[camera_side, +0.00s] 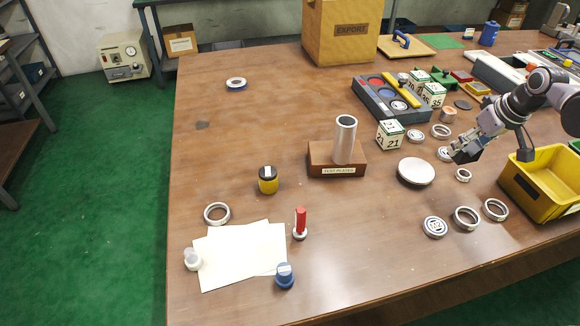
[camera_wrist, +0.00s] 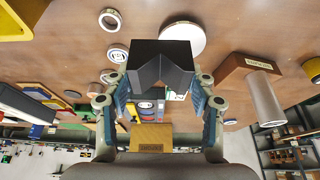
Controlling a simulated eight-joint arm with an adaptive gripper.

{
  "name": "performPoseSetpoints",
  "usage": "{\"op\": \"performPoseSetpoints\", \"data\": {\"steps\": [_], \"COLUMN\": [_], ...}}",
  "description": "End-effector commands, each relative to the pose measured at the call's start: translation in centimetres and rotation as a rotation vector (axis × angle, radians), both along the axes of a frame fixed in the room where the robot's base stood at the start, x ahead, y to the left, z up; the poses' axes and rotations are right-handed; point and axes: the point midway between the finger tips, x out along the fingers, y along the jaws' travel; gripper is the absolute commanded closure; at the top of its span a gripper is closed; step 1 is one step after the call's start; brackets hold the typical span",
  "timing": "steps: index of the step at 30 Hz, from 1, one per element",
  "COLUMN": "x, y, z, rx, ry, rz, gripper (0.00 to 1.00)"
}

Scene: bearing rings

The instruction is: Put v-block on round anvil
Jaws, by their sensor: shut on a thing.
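The v-block (camera_wrist: 160,65) is a dark block with a V-shaped notch, held between the fingers of my gripper (camera_wrist: 160,88) in the wrist view. In the side view, my gripper (camera_side: 463,148) is above the table at the right, and the dark v-block (camera_side: 468,155) shows only small at its tip. The round anvil (camera_side: 416,172) is a pale, flat disc on the table, left of and below my gripper in the side view. It also shows in the wrist view (camera_wrist: 184,36), partly hidden behind the v-block. Its visible top is bare.
A yellow bin (camera_side: 543,184) stands right of my gripper. Several bearing rings (camera_side: 466,218) lie in front of and around the anvil. A wooden stand with a metal tube (camera_side: 344,140) is left of the anvil, and a numbered cube (camera_side: 390,135) is behind it.

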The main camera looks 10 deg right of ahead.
Motion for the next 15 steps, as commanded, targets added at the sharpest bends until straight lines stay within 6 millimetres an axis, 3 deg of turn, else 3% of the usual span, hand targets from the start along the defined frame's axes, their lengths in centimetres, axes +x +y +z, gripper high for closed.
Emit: {"op": "performPoseSetpoints", "data": {"steps": [3, 7, 11, 15], "x": [0.9, 1.3, 1.8, 2.9], "y": [-2.9, -4.7, -4.8, -3.1], "z": [0.5, 0.8, 0.6, -0.6], "rx": [0.001, 0.002, 0.001, 0.000], "ry": [-0.005, -0.008, -0.009, -0.010], "rz": [-0.006, -0.004, 0.001, 0.005], "gripper": [1.00, 1.00, 1.00, 1.00]}}
